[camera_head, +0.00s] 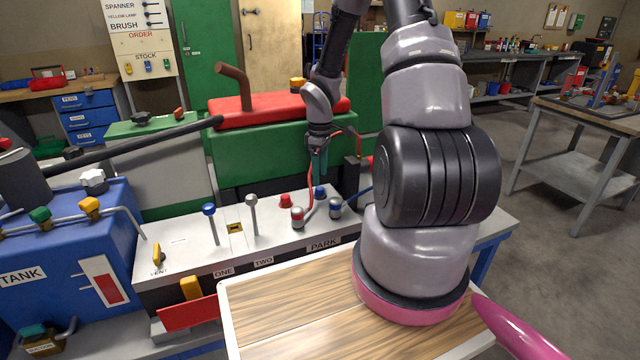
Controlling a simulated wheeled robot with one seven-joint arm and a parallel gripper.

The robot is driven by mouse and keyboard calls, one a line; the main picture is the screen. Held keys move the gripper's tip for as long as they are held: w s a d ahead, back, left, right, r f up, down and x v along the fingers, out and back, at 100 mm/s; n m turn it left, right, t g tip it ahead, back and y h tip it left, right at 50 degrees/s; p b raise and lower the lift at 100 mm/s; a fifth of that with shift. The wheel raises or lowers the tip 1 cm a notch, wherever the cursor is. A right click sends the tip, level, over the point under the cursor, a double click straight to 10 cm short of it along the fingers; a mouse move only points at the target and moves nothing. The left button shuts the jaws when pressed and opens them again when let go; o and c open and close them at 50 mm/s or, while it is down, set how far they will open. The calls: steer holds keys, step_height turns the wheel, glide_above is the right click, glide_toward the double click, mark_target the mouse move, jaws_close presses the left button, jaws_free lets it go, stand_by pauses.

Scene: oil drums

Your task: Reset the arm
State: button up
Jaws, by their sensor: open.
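My arm rises from its pink-ringed base at the front right, bends at the top and comes back down at the middle of the view. My gripper (318,165) points down above the white bench top (185,262), close to the green machine body behind it. It is small in the view and its fingers are seen partly side-on; nothing shows held between them. A red cable (309,188) hangs beside the gripper, and I cannot tell whether they touch.
Two levers, one with a blue knob (209,210) and one grey (251,201), stand left of the gripper. A red cover (262,112) with a brown handle lies behind. A blue tank (60,255) with pipes is at left. Open floor (570,260) lies at right.

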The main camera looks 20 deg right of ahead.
steer(key=s+a+r+m+t, duration=0.15)
steer(key=s+r+m, duration=0.25)
steer(key=r, duration=0.9)
steer(key=s+a+r+m+t, duration=0.1)
steer(key=s+r+m+t, duration=0.15)
steer(key=r, duration=1.05)
steer(key=s+a+r+m+t+y, duration=0.1)
steer(key=s+a+r+m, duration=0.1)
steer(key=s+r, duration=0.4)
steer(key=s+a+r+m+t+y, duration=0.1)
steer(key=s+a+r+m+t, duration=0.1)
steer(key=s+r+m, duration=0.3)
steer(key=s+a, duration=0.1)
steer(key=s, duration=0.2)
steer(key=shift+s+a+r, duration=0.15)
steer(key=shift+a+r, duration=0.1)
steer(key=shift+r, duration=0.1)
